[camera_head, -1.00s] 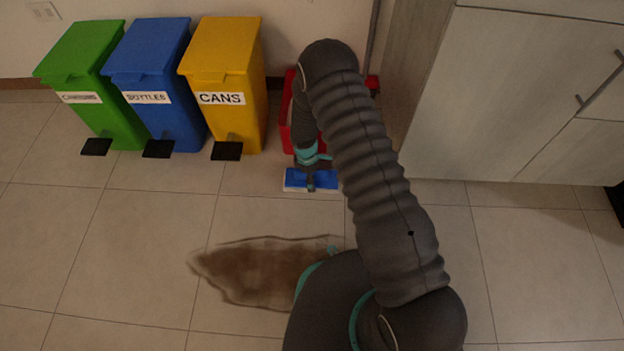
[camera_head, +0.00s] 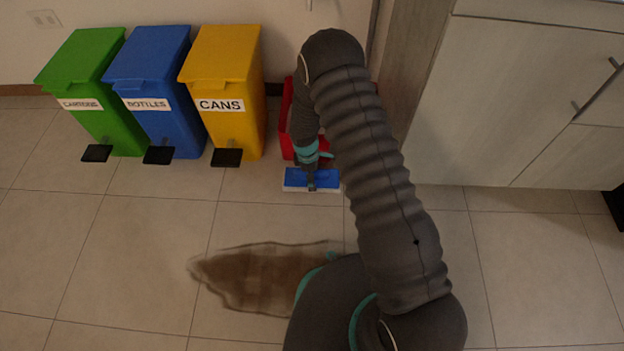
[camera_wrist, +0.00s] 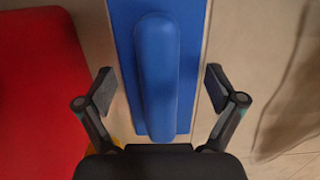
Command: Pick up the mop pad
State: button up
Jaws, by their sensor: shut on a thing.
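The mop pad (camera_head: 311,179) is a flat blue plate with a white underside, near the red bucket in the head view. In the wrist view the blue plate (camera_wrist: 125,35) has a rounded raised ridge along its middle. In the head view my gripper (camera_head: 311,183) reaches down onto the pad from above. I cannot tell whether the pad is clear of the floor.
A red bucket (camera_head: 285,120) stands just behind the pad, partly hidden by my arm. Yellow (camera_head: 225,80), blue (camera_head: 150,75) and green (camera_head: 85,75) pedal bins stand to the left. A brown stain (camera_head: 260,278) lies in front. Cabinets (camera_head: 490,110) are at right. Left floor is clear.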

jog(key=s+d+r, duration=0.6)
jog(key=d, duration=0.3)
jog(key=shift+s+r+p, duration=0.15)
jog(key=shift+s+p, duration=0.25)
